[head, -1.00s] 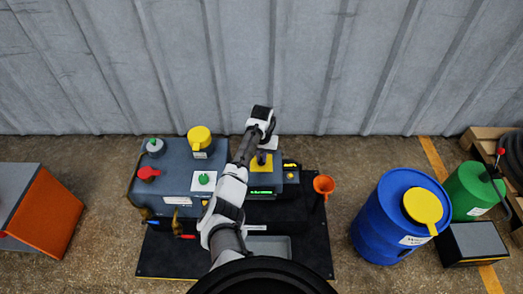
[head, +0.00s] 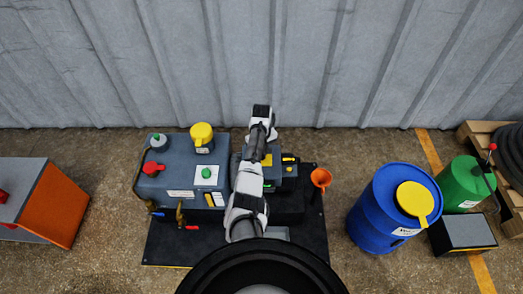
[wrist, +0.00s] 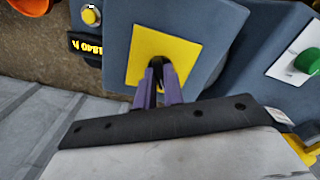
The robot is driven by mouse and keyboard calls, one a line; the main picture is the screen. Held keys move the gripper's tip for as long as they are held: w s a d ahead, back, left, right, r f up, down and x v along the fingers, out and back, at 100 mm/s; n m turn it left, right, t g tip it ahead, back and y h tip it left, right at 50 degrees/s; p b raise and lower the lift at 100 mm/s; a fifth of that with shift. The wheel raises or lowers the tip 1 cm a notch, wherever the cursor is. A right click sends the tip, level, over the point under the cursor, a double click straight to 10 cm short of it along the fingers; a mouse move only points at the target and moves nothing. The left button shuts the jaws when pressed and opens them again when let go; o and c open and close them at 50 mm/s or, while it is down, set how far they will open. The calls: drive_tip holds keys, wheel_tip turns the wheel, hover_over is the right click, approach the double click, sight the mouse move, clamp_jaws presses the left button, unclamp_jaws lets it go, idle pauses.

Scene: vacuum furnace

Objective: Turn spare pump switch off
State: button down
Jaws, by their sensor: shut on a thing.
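A yellow square plate (wrist: 182,47) lies on a blue-grey housing in the wrist view; a sliver of the plate (head: 268,160) shows beside my arm in the head view. My gripper (wrist: 157,66) has its purple fingers down at the plate's lower edge in the wrist view. The fingers are close together on a small dark part at the plate, which I take as the spare pump switch. The fingers hide most of it, so its set position cannot be read. In the head view my arm covers the gripper and the switch.
A green button (wrist: 307,61) sits on a white plate on the other side. An orange funnel (head: 320,178) and a blue drum (head: 392,212) stand to the right. The corrugated wall (head: 400,60) is behind.

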idle(0.5)
drive_tip(key=c, duration=1.5)
unclamp_jaws()
drive_tip(key=shift+r, duration=0.15)
wheel_tip(320, 180, up, 14)
drive_tip(key=shift+f, duration=0.2)
